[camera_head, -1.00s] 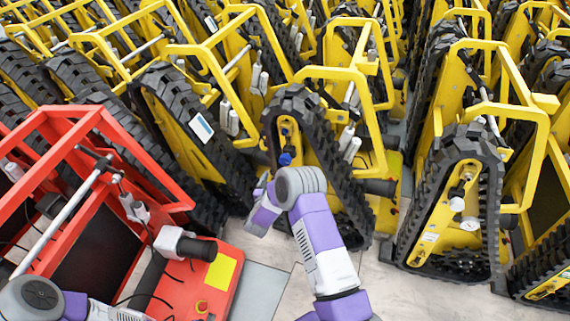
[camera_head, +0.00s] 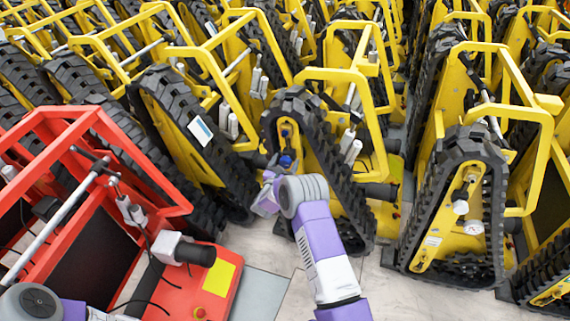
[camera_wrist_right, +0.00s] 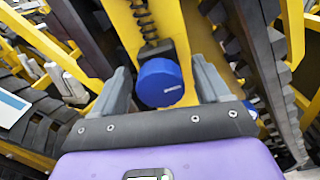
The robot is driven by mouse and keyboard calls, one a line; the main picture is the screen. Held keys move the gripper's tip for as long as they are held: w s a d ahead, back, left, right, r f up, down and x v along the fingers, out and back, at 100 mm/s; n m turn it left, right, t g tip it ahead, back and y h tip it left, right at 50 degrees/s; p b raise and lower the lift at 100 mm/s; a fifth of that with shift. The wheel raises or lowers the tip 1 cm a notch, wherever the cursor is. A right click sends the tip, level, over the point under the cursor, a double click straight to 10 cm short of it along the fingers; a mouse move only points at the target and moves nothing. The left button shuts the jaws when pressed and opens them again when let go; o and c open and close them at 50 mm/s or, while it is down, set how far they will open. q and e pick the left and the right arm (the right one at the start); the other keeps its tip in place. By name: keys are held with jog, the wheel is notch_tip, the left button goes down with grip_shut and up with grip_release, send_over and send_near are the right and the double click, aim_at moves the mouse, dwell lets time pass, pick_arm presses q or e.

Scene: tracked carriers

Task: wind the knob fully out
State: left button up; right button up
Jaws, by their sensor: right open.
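The blue knob (camera_wrist_right: 160,83) is a round disc at the lower end of a dark threaded rod (camera_wrist_right: 147,30) on a yellow plate, in the right wrist view. It also shows small in the head view (camera_head: 286,161), on the near end of a yellow tracked carrier (camera_head: 350,75). My right gripper (camera_wrist_right: 162,72) is open, with one grey finger on each side of the knob and visible gaps to it. In the head view the right gripper (camera_head: 268,184) is just below the knob. My left gripper is out of view.
Black rubber tracks (camera_head: 318,160) flank the knob closely. A red carrier (camera_head: 190,280) with a black-ended cylinder (camera_head: 195,252) stands at lower left. More yellow carriers crowd behind and to the right. Some pale floor (camera_head: 385,285) is clear at the bottom.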

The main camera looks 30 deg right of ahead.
jog(key=c, duration=1)
